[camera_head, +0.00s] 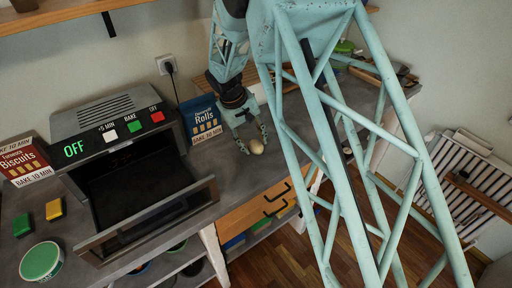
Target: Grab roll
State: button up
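A small pale roll (257,147) lies on the grey counter near its front edge, to the right of the oven. My gripper (254,143) points down at the roll from above, with its two fingers spread apart. One finger is to the left of the roll and the other is at its upper right. A small gap shows between the left finger and the roll. Whether the right finger touches the roll cannot be told.
An oven (122,160) with its door folded down stands to the left, its display reading OFF. A blue Rolls sign (205,120) stands behind the gripper. A Biscuits sign (25,160), yellow and green blocks and a green-topped round container (41,262) are at far left.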

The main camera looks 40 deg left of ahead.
aim_at(256, 142)
jog(key=shift+w+f, duration=0.1)
jog(key=shift+f, duration=0.2)
dwell(0.4)
jog(key=c, duration=0.6)
jog(key=shift+r, duration=0.2)
jog(key=shift+r, duration=1.45)
jog(key=shift+d+r, duration=0.1)
jog(key=shift+r, duration=0.1)
jog(key=s+d, duration=0.2)
jog(key=s, duration=0.3)
jog(key=s+d+r, duration=0.1)
jog(key=s+d, duration=0.1)
jog(key=s, duration=0.3)
jog(key=s+d+b, duration=0.1)
jog(key=s+d, duration=0.1)
jog(key=s, duration=0.2)
jog(key=shift+s+r, duration=0.2)
jog(key=shift+s, duration=0.2)
